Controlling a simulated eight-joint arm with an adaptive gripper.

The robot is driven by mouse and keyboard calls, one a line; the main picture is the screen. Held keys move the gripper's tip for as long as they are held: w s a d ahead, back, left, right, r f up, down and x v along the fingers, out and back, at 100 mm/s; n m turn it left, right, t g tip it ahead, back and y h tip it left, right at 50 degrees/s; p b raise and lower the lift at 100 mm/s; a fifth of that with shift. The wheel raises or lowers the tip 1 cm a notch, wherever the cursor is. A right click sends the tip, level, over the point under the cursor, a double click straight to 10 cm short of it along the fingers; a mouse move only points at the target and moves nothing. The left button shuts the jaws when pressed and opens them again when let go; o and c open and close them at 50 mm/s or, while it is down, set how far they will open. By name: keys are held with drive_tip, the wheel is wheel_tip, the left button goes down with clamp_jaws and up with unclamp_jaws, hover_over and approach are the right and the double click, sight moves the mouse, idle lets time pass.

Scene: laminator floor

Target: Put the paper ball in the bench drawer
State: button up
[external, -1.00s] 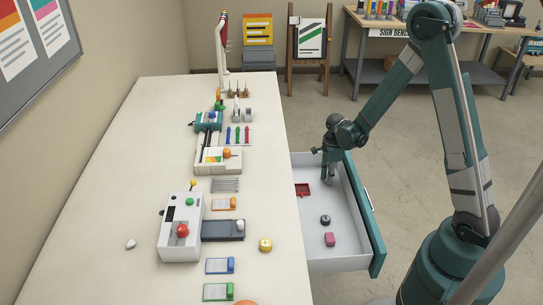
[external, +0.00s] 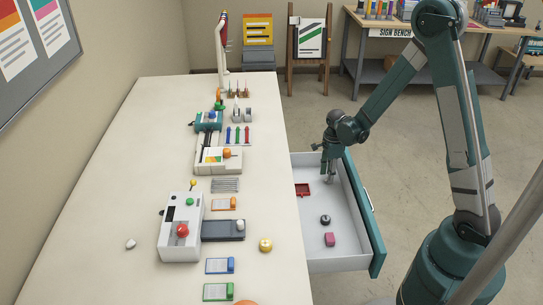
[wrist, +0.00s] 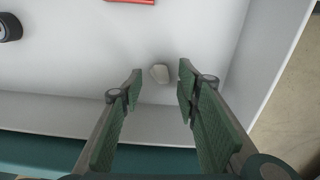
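A small pale crumpled ball, apparently the paper ball (wrist: 160,74), shows in the wrist view against the white drawer floor, just beyond and between my fingertips. The bench drawer (external: 345,263) is pulled out from the bench's right side. My gripper (external: 329,176) points down inside the drawer's far part. In the wrist view my gripper (wrist: 158,84) has its two green fingers apart, with a gap between them and the ball. The ball is not clear in the external view near my fingers.
The drawer also holds a red tray (external: 302,189), a black round item (external: 325,219) and a pink block (external: 330,239). Another small white lump (external: 131,244) lies on the bench top (external: 110,200). The drawer's teal front (external: 366,215) stands close right of my gripper.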

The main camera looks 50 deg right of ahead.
wheel_tip(320, 180, up, 10)
drive_tip(key=p, duration=0.2)
idle(0.3)
drive_tip(key=shift+r, duration=0.2)
idle(0.4)
drive_tip(key=s+a+r+n+t, duration=0.1)
drive_tip(key=s+a+r+n, duration=0.25)
drive_tip(key=r, duration=0.25)
drive_tip(key=s+a+r+n+t, duration=0.1)
drive_tip(key=s+a+r+n, duration=0.15)
drive_tip(key=r+n, duration=0.3)
drive_tip(key=s+a+r+n+t, duration=0.1)
drive_tip(key=s+a+r+n, duration=0.15)
drive_tip(key=r, duration=0.35)
drive_tip(key=s+a+r+n+t, duration=0.2)
drive_tip(key=s+a+r+n, duration=0.2)
drive_tip(key=s+n, duration=0.2)
drive_tip(key=s+a+r+n+t, duration=0.2)
drive_tip(key=s+a+r+n, duration=0.2)
drive_tip(key=s+n, duration=0.3)
drive_tip(key=shift+r+n, duration=0.25)
drive_tip(key=shift+n, duration=0.5)
